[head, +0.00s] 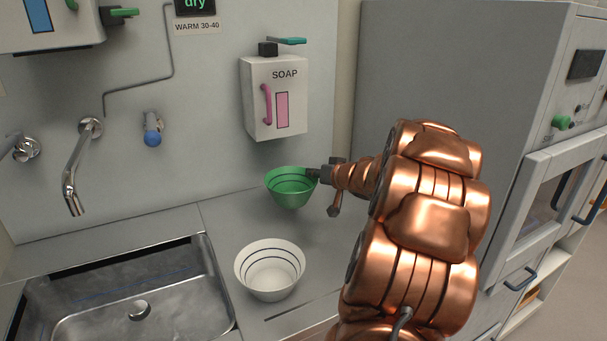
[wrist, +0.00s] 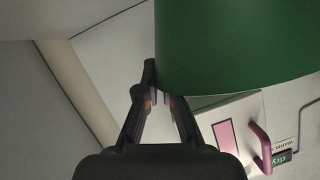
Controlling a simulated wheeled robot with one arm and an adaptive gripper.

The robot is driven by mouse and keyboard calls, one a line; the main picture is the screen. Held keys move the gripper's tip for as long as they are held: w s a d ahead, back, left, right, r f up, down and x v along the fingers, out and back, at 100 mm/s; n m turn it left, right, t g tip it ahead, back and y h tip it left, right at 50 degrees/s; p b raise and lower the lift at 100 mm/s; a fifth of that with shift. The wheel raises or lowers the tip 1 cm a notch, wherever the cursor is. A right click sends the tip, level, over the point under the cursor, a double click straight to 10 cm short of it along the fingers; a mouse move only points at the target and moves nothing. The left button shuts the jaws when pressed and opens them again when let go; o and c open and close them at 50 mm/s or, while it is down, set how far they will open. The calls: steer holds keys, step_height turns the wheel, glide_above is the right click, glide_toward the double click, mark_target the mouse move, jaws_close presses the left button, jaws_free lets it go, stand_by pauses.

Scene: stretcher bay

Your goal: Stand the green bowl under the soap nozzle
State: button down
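The green bowl (head: 291,192) is upright, below and slightly right of the white soap dispenser (head: 262,110) in the head view. I cannot tell whether its base touches the counter. My gripper (head: 317,174) reaches in from the right and is closed on the bowl's right rim. In the wrist view the green bowl (wrist: 235,45) fills the upper right, with its wall between the fingertips of my gripper (wrist: 157,92); one fingertip is partly hidden behind it. The soap nozzle itself cannot be made out under the dispenser.
A white bowl (head: 270,279) with dark rings stands on the counter (head: 222,214) nearer the front, beside the metal sink (head: 190,302). A tap (head: 73,185) and a blue knob (head: 152,136) are on the wall. A tall grey cabinet (head: 450,80) stands right.

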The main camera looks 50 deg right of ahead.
steer(key=shift+w+d+f, duration=0.65)
steer(key=shift+w+f, duration=0.05)
steer(key=shift+w, duration=0.65)
steer(key=shift+w+d+f, duration=0.65)
steer(key=shift+w+f, duration=0.1)
steer(key=shift+w, duration=0.6)
steer(key=shift+w+d+f, duration=0.65)
steer(key=shift+w+f, duration=0.05)
steer(key=shift+w, duration=0.65)
steer(key=shift+f, duration=0.2)
steer(key=c, duration=1.3)
jaws_free()
steer(key=shift+s+r, duration=0.1)
steer(key=shift+r, duration=0.15)
steer(key=v, duration=1.1)
steer(key=shift+s+a+r, duration=0.1)
steer(key=shift+s, duration=0.3)
